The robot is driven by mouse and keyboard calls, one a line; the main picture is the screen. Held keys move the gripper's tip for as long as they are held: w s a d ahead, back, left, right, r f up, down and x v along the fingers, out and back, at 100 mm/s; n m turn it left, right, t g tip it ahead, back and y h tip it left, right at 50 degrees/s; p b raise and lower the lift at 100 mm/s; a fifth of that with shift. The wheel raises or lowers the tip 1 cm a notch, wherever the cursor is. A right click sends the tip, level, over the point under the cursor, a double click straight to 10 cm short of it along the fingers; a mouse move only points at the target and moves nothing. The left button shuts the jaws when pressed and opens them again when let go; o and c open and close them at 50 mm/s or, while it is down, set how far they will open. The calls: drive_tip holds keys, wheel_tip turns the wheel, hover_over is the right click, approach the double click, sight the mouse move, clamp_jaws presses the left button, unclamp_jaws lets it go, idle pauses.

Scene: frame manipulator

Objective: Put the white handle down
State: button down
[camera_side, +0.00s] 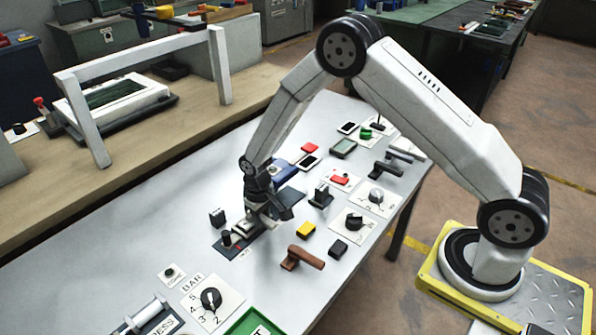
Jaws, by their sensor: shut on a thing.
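My gripper (262,212) points down over the middle of the light table. Its dark fingers are shut on what looks like the white handle (244,228), a small pale piece at the jaws. The handle is low over a dark base plate (226,247) with an upright black knob. From this angle I cannot tell whether the handle touches the plate. The jaws hide part of it.
A black block (217,216) stands to the left. A yellow block (306,230), a black block (339,248) and a brown handle (301,258) lie to the right. A dial panel (212,300) is in front. The table's left part (130,225) is clear.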

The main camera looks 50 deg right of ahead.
sight(265, 217)
drive_tip(key=shift+f, duration=0.15)
drive_tip(key=shift+c, duration=2.2)
unclamp_jaws()
wheel_tip(265, 217, up, 12)
drive_tip(key=shift+r, duration=0.2)
drive_tip(key=s+d+r+t, duration=0.1)
drive_tip(key=s+d+r, duration=0.1)
drive_tip(key=s, duration=0.7)
drive_tip(key=s+d+r+t, duration=0.1)
drive_tip(key=s+d+r, duration=0.1)
drive_tip(key=s, duration=0.7)
drive_tip(key=shift+s+d+r+t, duration=0.2)
drive_tip(key=shift+d+r+t, duration=0.05)
drive_tip(key=shift+t, duration=0.05)
